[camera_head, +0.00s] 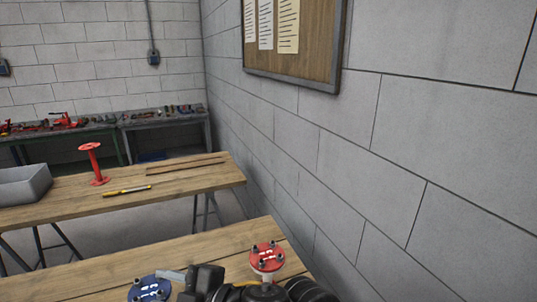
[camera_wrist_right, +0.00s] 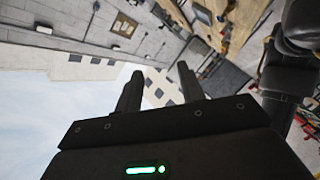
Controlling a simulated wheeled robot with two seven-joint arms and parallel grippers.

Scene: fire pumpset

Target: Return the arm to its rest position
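My right gripper (camera_wrist_right: 158,82) shows in the right wrist view with its two dark fingers apart and nothing visible between them. The wrist view is strongly tilted. In the head view, black arm parts of mine cross the bottom edge, and I cannot tell where their fingertips are. They are close to a blue round flange (camera_head: 150,289) and a red round flange (camera_head: 267,256) on the near wooden bench (camera_head: 120,268). I cannot tell whether they touch either one. My left gripper is not clearly in view.
A second wooden bench (camera_head: 168,197) holds a red flanged pipe (camera_head: 94,163), a yellow tool (camera_head: 127,191) and a grey bin (camera_head: 22,186). A block wall (camera_head: 440,150) with a notice board (camera_head: 318,45) bounds the right side. Tool-covered tables stand at the back.

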